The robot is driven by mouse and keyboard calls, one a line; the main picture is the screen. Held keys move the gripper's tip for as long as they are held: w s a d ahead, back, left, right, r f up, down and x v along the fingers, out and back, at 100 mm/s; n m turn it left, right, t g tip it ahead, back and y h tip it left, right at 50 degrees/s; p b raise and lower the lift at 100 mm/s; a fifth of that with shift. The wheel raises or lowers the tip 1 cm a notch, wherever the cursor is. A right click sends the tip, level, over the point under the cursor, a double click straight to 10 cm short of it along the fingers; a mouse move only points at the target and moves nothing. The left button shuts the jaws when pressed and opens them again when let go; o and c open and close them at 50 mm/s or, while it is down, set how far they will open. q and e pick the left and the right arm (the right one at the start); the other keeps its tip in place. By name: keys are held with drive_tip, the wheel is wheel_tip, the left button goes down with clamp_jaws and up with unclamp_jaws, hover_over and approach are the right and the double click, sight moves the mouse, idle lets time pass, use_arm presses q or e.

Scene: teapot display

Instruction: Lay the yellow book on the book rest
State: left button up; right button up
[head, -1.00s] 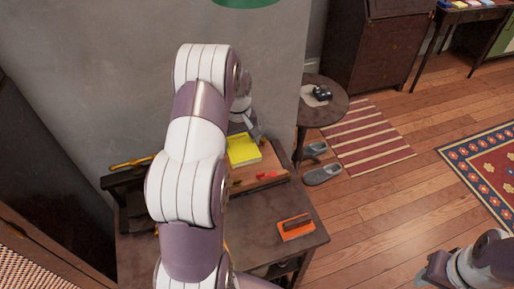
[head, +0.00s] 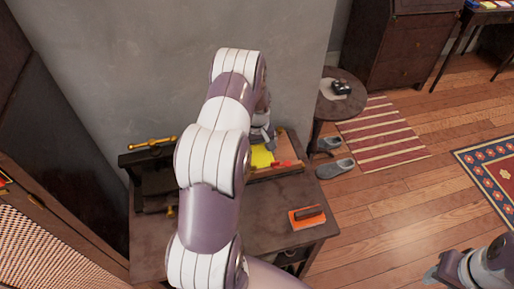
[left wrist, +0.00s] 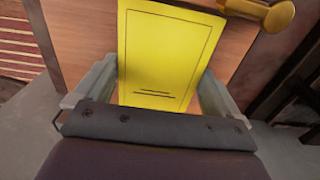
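The yellow book (head: 262,158) is over the wooden board of the book rest (head: 285,145) on the dark table; my left arm hides part of both. In the left wrist view the yellow book (left wrist: 165,55) lies between the fingers of my left gripper (left wrist: 162,85), which meet its two side edges. I cannot tell whether the book touches the board. My left gripper (head: 263,134) is at the book's upper part. My right gripper (head: 434,275) is at the bottom right, partly cut off, away from the table.
Small red pieces (head: 285,164) are at the board's lower edge. A golden rod (head: 152,143) lies on a dark stand at left. An orange block with a brown handle (head: 307,217) is at the table's front right. A round side table (head: 345,103) stands behind.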

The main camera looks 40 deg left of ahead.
sight(257, 151)
use_arm(q)
wheel_tip(257, 151, up, 12)
drive_tip(key=s+d+r+m, duration=0.2)
drive_tip(key=s+d+m, duration=0.3)
drive_tip(key=d, duration=0.5)
drive_tip(key=s+d+r+m+t, duration=0.1)
drive_tip(key=s+d+r+m, duration=0.1)
drive_tip(key=s+d+m, duration=0.3)
drive_tip(key=s+d, duration=0.4)
drive_tip(key=s, duration=0.1)
drive_tip(key=shift+s+d+r, duration=0.25)
drive_tip(key=shift+d+r, duration=0.05)
drive_tip(key=shift+d, duration=0.05)
